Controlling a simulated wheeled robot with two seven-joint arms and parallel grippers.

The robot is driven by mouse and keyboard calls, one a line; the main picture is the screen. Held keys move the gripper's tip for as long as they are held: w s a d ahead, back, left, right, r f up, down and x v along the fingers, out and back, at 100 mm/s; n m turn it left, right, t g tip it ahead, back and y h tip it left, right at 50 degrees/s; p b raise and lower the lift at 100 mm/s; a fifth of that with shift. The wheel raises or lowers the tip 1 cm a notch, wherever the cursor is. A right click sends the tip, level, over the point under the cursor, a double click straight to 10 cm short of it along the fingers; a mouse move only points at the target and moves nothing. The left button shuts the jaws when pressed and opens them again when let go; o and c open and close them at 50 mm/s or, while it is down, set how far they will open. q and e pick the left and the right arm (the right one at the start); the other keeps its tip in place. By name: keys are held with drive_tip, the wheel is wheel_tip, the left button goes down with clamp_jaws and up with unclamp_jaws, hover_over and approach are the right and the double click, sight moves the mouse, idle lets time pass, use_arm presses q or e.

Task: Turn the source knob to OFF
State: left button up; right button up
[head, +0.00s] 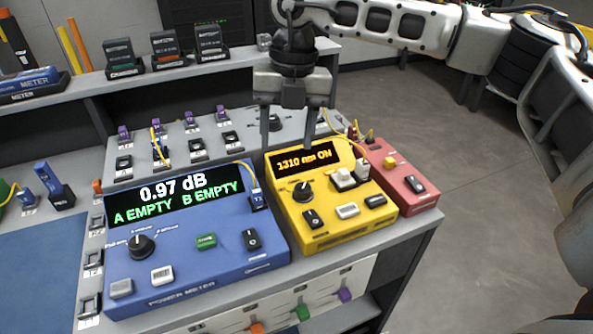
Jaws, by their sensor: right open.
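The yellow source box (335,217) stands at the right part of the bench, and its display (305,160) reads "1310 nm ON". Its black round source knob (303,191) sits on the sloped face, below the display's left part. My right gripper (293,138) points down above the back of the yellow box, with its fingers spread and nothing between them. It is behind and above the knob and apart from it. My left gripper is not in view.
A blue power meter (190,275) stands left of the yellow box, reading 0.97 dB, "A EMPTY B EMPTY". A red box (407,197) stands close on the right. Behind is a grey panel (190,150) with several sockets and a yellow fibre. Open floor (490,220) lies right.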

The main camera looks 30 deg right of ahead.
drive_tip(key=w+d+r+m+h, duration=0.1)
drive_tip(key=d+r, duration=0.1)
drive_tip(key=d, duration=0.2)
drive_tip(key=p, duration=0.1)
approach(303, 187)
wheel_tip(303, 187, down, 9)
drive_tip(key=shift+s+a+r, duration=0.15)
drive_tip(key=shift+r, duration=0.05)
drive_tip(key=c, duration=1)
